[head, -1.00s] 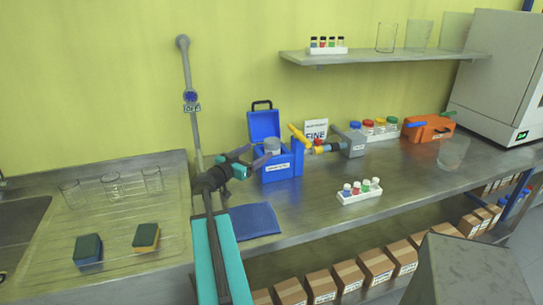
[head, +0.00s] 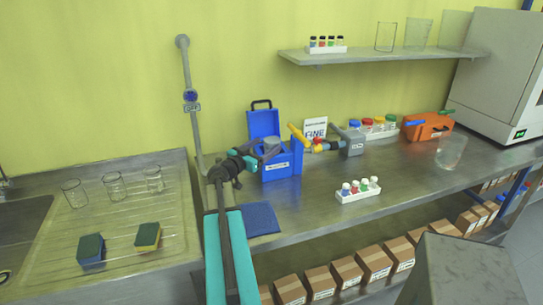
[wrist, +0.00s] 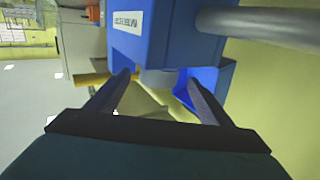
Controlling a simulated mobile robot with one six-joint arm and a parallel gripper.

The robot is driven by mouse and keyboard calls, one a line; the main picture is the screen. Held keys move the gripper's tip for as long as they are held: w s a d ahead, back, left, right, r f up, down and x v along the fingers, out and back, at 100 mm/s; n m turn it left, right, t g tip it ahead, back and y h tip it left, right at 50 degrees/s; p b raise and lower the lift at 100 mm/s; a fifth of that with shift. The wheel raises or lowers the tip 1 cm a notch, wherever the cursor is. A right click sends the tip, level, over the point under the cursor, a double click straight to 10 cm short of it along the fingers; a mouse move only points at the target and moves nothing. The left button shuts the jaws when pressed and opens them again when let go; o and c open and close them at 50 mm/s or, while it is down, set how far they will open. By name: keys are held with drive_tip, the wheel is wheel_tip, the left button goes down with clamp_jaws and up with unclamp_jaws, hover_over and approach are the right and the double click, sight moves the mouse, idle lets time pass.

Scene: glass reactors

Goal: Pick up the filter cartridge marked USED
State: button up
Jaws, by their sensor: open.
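A blue box (head: 277,171) with its lid raised stands on the steel bench, with a white label on its front. A grey cylinder (head: 272,144) sits upright in its open top; I cannot read any USED mark on it. My gripper (head: 264,154) is open at the box's left side, pointing toward the cylinder. In the wrist view, the open fingers (wrist: 157,76) lie on either side of the grey cylinder (wrist: 156,85), with the blue box (wrist: 160,38) above. I cannot tell whether either finger touches it.
A blue mat (head: 261,219) lies in front. A wall pipe (head: 190,75) rises behind my arm. A vial rack (head: 358,195) stands to the right, with clear bench around it.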

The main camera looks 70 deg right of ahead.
sight(272, 142)
drive_tip(key=p+x, duration=0.2)
drive_tip(key=x, duration=0.1)
drive_tip(key=shift+d+r, duration=0.1)
drive_tip(key=shift+r, duration=0.05)
drive_tip(key=shift+p+x, duration=0.35)
drive_tip(key=shift+x, duration=0.45)
drive_tip(key=shift+s, duration=0.1)
drive_tip(key=shift+c, duration=0.3)
drive_tip(key=c, duration=1.5)
